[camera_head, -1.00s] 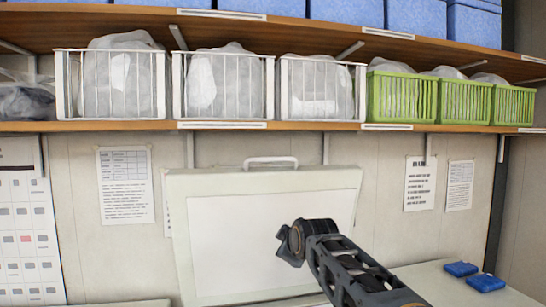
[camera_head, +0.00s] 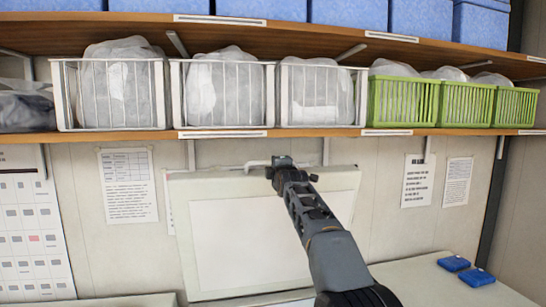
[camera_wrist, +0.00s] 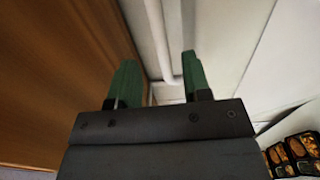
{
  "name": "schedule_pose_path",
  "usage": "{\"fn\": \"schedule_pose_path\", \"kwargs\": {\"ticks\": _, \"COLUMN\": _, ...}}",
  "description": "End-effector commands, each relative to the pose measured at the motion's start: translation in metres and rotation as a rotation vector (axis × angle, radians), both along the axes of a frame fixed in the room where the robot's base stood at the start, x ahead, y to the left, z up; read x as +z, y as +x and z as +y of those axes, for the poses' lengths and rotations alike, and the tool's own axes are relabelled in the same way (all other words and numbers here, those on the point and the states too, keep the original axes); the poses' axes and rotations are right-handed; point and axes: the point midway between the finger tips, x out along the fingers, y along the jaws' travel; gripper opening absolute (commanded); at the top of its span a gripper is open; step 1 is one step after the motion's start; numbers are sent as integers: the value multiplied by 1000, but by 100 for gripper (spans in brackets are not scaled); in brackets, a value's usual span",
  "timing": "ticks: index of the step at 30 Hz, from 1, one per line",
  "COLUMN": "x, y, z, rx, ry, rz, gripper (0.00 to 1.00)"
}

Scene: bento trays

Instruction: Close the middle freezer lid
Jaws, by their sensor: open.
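The middle freezer lid (camera_head: 262,240) is a white panel standing raised and leaning back toward the wall in the head view. Its white handle (camera_head: 252,163) is on the top edge, with its right part hidden behind my gripper. My gripper (camera_head: 280,162) is at the top edge by the handle. In the wrist view the green fingers of my gripper (camera_wrist: 157,78) are apart, and a white bar (camera_wrist: 158,45), which looks like the handle, shows beyond and between them. I cannot tell whether the fingers touch it.
A wooden shelf (camera_head: 330,132) with white wire baskets (camera_head: 118,128) and green baskets (camera_head: 400,122) runs close above the lid. Blue packs (camera_head: 453,263) lie on a closed white top (camera_head: 425,285) at right. Filled food trays (camera_wrist: 298,148) show low right in the wrist view.

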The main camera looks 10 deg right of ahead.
Motion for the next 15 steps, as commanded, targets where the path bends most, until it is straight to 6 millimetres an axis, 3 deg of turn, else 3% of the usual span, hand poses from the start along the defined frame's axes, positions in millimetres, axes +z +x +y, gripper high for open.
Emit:
{"fn": "schedule_pose_path", "kwargs": {"ticks": 6, "x": 5, "y": 34, "z": 0, "rx": 0, "ry": 1, "rz": 1, "gripper": 44}}
{"fn": "schedule_pose_path", "kwargs": {"ticks": 15, "x": 2, "y": 55, "z": 0, "rx": 0, "ry": 1, "rz": 1, "gripper": 44}}
